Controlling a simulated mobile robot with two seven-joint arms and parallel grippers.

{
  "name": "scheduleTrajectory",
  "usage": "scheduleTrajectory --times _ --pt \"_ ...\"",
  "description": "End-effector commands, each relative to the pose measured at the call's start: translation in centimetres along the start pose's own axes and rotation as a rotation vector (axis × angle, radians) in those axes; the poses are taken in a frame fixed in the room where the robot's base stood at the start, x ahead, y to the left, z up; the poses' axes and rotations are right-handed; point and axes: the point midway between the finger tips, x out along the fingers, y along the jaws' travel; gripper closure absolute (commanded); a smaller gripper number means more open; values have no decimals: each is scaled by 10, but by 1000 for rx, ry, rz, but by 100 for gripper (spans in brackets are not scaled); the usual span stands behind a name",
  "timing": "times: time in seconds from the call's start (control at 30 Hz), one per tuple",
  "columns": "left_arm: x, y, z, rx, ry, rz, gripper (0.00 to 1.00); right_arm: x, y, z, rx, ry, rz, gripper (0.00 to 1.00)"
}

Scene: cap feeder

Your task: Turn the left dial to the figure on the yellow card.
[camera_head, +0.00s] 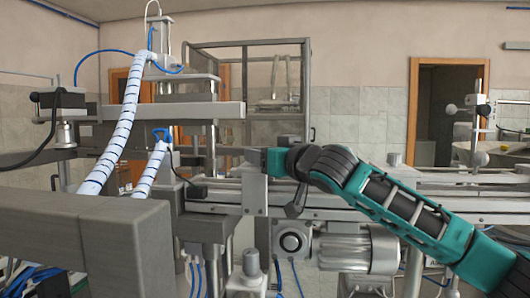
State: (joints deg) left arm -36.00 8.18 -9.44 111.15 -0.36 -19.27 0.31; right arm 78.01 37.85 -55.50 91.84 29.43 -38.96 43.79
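I cannot make out a dial with figures or a readable yellow card in the camera_head view. A tiny yellow spot (479,159) shows at the far right by a pale basin; it is too small to identify. My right arm, teal and black, comes in from the right and reaches to the middle, in front of the conveyor rail. A dark piece (296,204) hangs below its far end; I cannot tell if it is a gripper finger. The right gripper's fingers are not clearly seen. My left gripper is not in view.
A grey machine with a long metal rail (460,204) crosses the view. A motor (358,249) and round hub (291,242) sit below it. White ribbed hoses (120,135) and a thick grey beam (90,238) fill the left. A doorway (446,110) is behind.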

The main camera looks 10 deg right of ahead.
Motion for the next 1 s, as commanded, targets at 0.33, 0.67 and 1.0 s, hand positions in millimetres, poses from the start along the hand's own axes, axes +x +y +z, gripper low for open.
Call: scheduleTrajectory --times 0.33,0.67,1.0 --pt "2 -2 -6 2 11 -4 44 4 0 0 -1 0 0 44" --pt "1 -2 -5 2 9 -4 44 4 0 0 -1 0 0 74" --pt "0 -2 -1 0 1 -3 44 4 0 0 0 0 1 100"
